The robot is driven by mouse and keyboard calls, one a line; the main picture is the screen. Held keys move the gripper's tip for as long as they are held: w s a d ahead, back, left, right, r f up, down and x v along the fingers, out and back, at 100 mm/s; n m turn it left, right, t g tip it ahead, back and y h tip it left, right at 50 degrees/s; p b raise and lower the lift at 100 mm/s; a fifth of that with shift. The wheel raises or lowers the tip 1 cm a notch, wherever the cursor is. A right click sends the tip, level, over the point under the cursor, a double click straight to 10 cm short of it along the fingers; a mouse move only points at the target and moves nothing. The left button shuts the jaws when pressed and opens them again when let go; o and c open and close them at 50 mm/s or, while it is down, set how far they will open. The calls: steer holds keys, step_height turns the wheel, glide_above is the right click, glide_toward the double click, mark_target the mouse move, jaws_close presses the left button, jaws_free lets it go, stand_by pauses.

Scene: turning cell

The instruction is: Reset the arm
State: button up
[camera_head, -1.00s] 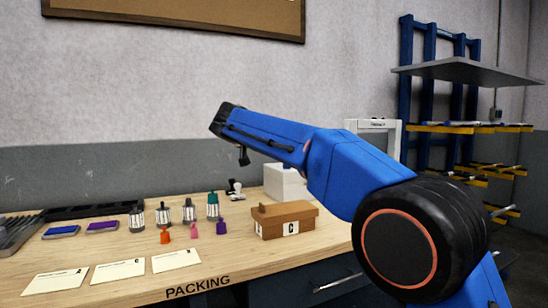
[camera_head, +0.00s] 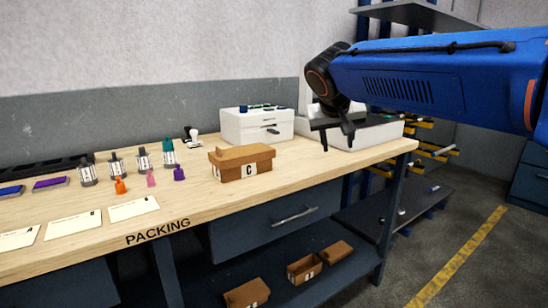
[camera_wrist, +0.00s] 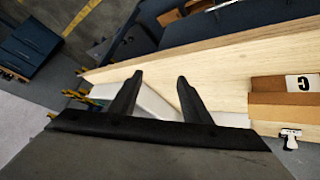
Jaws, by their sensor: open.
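My gripper (camera_head: 336,135) hangs at the end of my blue arm, over the right end of the packing bench (camera_head: 345,165). In the wrist view my gripper (camera_wrist: 155,90) shows its two dark fingers apart with nothing between them. Below and behind the fingers is a white tray-like box (camera_head: 375,133), partly hidden by my gripper. A brown box marked C (camera_head: 240,163) sits on the bench to the left of my gripper, apart from it; it also shows at the right edge of the wrist view (camera_wrist: 283,100).
A white drawer unit (camera_head: 255,125) stands at the back of the bench. Several small bottles, coloured pieces and label cards (camera_head: 133,208) lie to the left. Brown boxes (camera_head: 305,267) sit on the lower shelf. A blue rack (camera_head: 425,15) stands behind my arm.

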steer(key=s+d+f+g, duration=0.1)
steer(key=s+d+f, duration=0.25)
steer(key=s, duration=0.25)
steer(key=s+d+f+y, duration=0.1)
steer(key=s+d+f, duration=0.2)
steer(key=s+f, duration=0.25)
steer(key=s+d+f+g, duration=0.1)
steer(key=s+d+f, duration=0.25)
steer(key=s, duration=0.35)
steer(key=s+d+f+y, duration=0.1)
steer(key=s+f+y, duration=0.1)
steer(key=s+f, duration=1.1)
steer(key=shift+s+d+f+n+g, duration=0.3)
steer(key=shift+s+d+g, duration=0.1)
steer(key=shift+s, duration=0.7)
steer(key=shift+r, duration=0.1)
steer(key=shift+c, duration=0.4)
